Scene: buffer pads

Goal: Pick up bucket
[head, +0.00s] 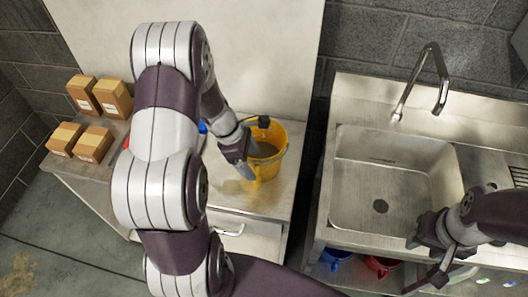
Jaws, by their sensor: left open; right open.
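A yellow bucket (272,170) stands upright on the metal table left of the sink. Something dark shows inside it. My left gripper (250,160) is open at the bucket's left rim, pointing down. The picture does not show clearly whether a finger is inside the bucket or touches its wall. The gripper covers part of the bucket's left side. My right gripper (432,262) is open and empty in front of the sink's right side, far from the bucket.
Several cardboard boxes (95,141) sit on the left end of the metal table (255,205). A blue object (203,128) is partly hidden behind my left arm. The empty sink (378,180) with its faucet (441,85) is at right. Blue (336,257) and red (382,265) containers sit below.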

